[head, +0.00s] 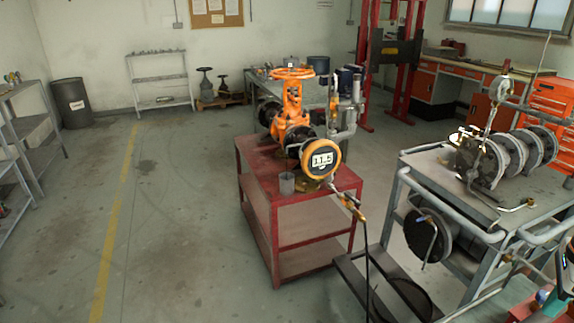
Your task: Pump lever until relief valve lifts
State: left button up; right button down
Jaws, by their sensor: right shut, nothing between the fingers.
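The orange gate valve (291,105) with its handwheel stands on a red cart (305,235). A round orange digital gauge (323,160) faces me on its near end; its digits look like 11.5. A grey upright fitting (345,113), which may be the relief valve, stands beside the valve on the right. I cannot see whether it is lifted. A dark hose (367,260) runs down from the brass fittings below the gauge. My right gripper (565,272) is partly in view at the lower right edge, shut and empty. I cannot clearly pick out the pump lever. My left gripper is not in view.
A grey trolley (425,172) with flanged parts (505,155) and tubular rails stands at the right. A low black frame (390,285) lies between it and the red cart. Red equipment (520,312) is cut off at the lower right. The floor at left is clear.

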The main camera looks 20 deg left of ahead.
notch_tip(320, 180, up, 5)
jog(key=shift+f+p, duration=0.1)
jog(key=shift+p, duration=1.05)
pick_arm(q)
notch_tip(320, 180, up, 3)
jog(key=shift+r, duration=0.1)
pick_arm(e)
jog(key=shift+a, duration=0.1)
pick_arm(q)
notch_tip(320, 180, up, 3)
jog(key=p, duration=0.3)
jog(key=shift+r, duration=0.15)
pick_arm(e)
notch_tip(320, 180, up, 5)
jog(key=shift+f, duration=0.1)
